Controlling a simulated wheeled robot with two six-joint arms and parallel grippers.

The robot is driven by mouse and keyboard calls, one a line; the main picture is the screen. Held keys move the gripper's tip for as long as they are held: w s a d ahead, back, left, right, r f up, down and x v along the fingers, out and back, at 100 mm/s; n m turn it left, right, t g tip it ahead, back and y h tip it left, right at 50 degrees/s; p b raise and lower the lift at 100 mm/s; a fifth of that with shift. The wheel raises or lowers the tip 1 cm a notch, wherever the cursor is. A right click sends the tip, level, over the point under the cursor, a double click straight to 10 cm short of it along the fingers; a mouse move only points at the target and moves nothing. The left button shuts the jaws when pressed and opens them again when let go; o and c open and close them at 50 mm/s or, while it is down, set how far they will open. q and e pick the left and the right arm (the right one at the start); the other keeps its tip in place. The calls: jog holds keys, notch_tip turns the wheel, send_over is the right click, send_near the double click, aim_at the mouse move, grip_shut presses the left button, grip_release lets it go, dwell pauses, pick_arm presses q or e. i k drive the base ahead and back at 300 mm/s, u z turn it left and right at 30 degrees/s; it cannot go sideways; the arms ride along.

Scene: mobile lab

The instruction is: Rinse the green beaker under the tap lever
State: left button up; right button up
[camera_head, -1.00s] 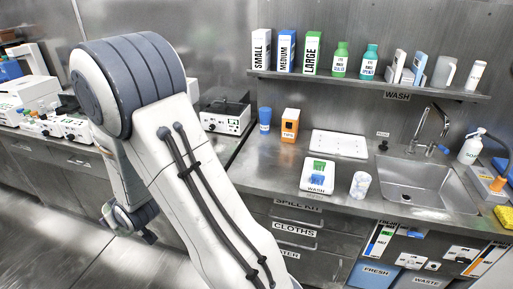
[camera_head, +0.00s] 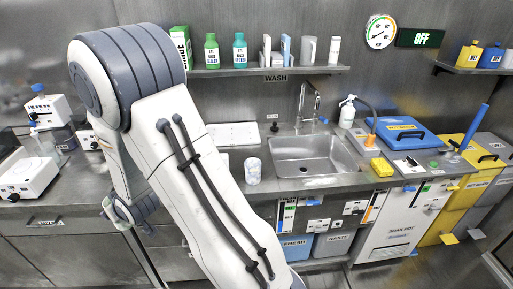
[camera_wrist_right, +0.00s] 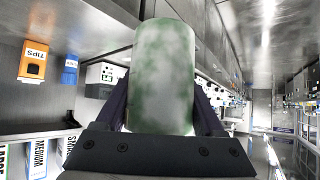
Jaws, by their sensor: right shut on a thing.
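In the right wrist view the green beaker (camera_wrist_right: 165,70), whitish with mottled green stains, is clasped between the dark fingers of my right gripper (camera_wrist_right: 163,112), which is shut on it. In the head view neither the held beaker nor my right gripper can be made out.
My large arm link covers the head view's left centre. A whitish stained beaker (camera_head: 253,172) stands left of the sink. A soap bottle (camera_head: 347,112), yellow sponge (camera_head: 381,167) and blue case (camera_head: 400,132) stand right of it. A wall shelf (camera_head: 270,71) holds several bottles.

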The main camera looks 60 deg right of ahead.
aim_at(316, 114)
jog(key=z, duration=1.55)
jog(key=i, duration=0.6)
